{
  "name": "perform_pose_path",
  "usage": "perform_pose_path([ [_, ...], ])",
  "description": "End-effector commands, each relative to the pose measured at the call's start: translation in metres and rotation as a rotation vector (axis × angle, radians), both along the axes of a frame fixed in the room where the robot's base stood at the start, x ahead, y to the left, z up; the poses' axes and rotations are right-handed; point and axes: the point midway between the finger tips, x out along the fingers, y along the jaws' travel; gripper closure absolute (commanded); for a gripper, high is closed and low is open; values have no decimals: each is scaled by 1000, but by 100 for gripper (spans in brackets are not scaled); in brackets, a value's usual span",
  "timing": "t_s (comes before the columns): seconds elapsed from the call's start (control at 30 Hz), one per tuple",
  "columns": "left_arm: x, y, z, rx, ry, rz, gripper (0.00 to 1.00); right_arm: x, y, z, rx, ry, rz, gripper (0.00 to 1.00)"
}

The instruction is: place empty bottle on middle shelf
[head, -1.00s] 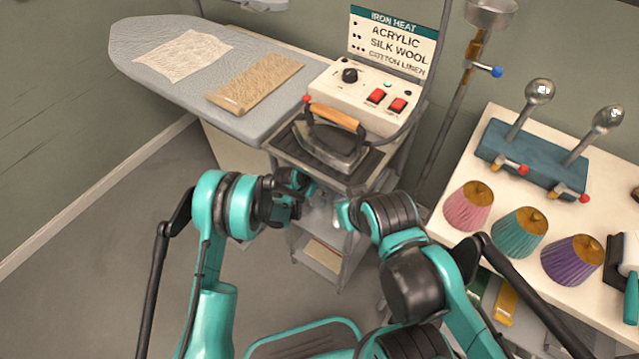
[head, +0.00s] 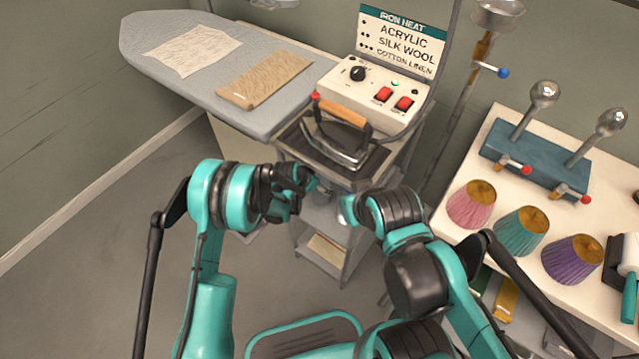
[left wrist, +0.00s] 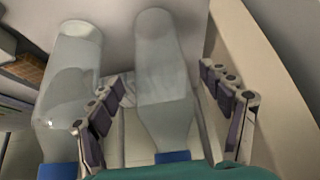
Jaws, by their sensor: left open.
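Two clear bottles with blue caps show in the left wrist view. One bottle (left wrist: 165,75) lies between the spread fingers of my left gripper (left wrist: 162,80), with gaps on both sides. The other bottle (left wrist: 72,85) is left of it, outside the fingers; a line across its body may be a liquid level. In the head view my left gripper (head: 304,188) is open in front of the grey cart. My right gripper (head: 347,208) is close to its right; its fingers are too hidden to judge. The cart's middle shelf (head: 318,222) is partly covered by my grippers.
An iron (head: 338,140) rests on the cart's top, below a control box (head: 365,93). An ironing board (head: 190,85) with two cloths is at the left. A white table (head: 500,140) with lampshades and a teal stand is at the right. A lower shelf (head: 325,252) holds a tan item.

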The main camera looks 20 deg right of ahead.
Motion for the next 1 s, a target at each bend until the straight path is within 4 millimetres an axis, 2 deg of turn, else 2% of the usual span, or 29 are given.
perform_pose_path([
  [0.03,-3,5,12,0,0,1,21,0,0,8,0,0,0,100],
  [0.1,-8,9,22,0,0,1,21,0,0,12,0,0,0,100],
  [0.3,-14,17,36,0,0,-1,21,0,0,18,0,0,0,100],
  [1.0,-15,18,36,0,0,-1,21,0,0,17,0,0,0,100],
])
